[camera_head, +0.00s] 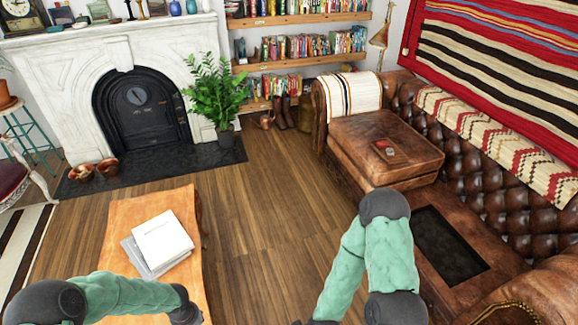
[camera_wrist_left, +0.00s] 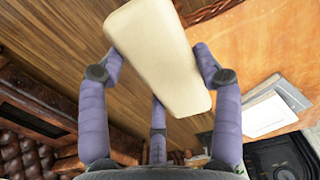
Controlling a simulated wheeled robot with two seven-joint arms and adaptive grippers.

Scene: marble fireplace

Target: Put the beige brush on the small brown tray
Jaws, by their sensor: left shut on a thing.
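The beige brush (camera_wrist_left: 160,55) shows in the left wrist view as a pale block with rounded edges, held tilted between the purple fingers of my left gripper (camera_wrist_left: 160,68). The fingers press on its two long sides; I cannot make out bristles. In the head view my left arm comes in at the lower left, and its gripper and the brush are out of frame below. My right arm is at the lower right of the head view; its gripper is not in view.
An orange-brown wooden table (camera_head: 125,215) stands at the lower left, with papers or books (camera_head: 160,243) on it. A brown leather sofa (camera_head: 480,205) and ottoman (camera_head: 390,135) are at the right. Open wooden floor (camera_head: 265,215) lies between them. A potted plant (camera_head: 215,90) stands by the fireplace.

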